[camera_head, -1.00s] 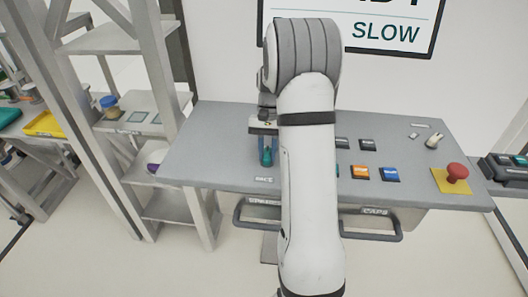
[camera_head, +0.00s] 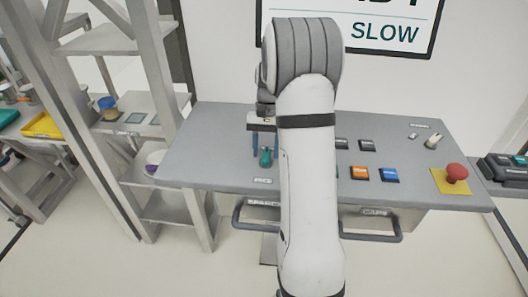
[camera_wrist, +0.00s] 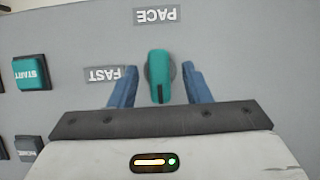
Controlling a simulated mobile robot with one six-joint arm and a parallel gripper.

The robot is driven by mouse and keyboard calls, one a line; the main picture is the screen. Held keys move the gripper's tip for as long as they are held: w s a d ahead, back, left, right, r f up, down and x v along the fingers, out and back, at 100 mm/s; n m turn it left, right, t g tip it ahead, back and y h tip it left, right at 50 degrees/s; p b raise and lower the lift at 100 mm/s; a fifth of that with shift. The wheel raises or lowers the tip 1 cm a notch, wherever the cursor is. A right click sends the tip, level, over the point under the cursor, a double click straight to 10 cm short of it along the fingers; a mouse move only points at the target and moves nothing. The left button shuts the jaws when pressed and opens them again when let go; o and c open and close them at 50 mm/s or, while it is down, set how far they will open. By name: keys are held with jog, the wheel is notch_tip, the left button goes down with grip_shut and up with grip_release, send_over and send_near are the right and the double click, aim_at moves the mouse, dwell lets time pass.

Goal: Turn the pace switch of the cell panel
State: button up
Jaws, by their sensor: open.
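The pace switch is a teal knob (camera_head: 265,158) on the left part of the cell panel (camera_head: 215,150). In the wrist view the knob (camera_wrist: 158,68) stands below an upside-down PACE label (camera_wrist: 156,16), with a FAST label (camera_wrist: 110,75) to its left. A dark mark on the knob points down the picture, toward my gripper's body. My gripper (camera_wrist: 160,67) is open, its two blue fingers on either side of the knob with a gap on each side. In the head view my gripper (camera_head: 266,152) is partly hidden by my arm.
A teal START button (camera_wrist: 31,72) lies left in the wrist view. Orange (camera_head: 359,173) and blue (camera_head: 389,175) buttons and a red mushroom button (camera_head: 456,172) sit on the panel's right. A wall sign (camera_head: 385,33) reads SLOW. Handles (camera_head: 375,237) edge the panel's front.

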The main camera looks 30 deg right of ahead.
aim_at(266, 153)
notch_tip(266, 153, up, 9)
jog(key=b, duration=0.1)
jog(key=shift+f, duration=0.1)
dwell(0.6)
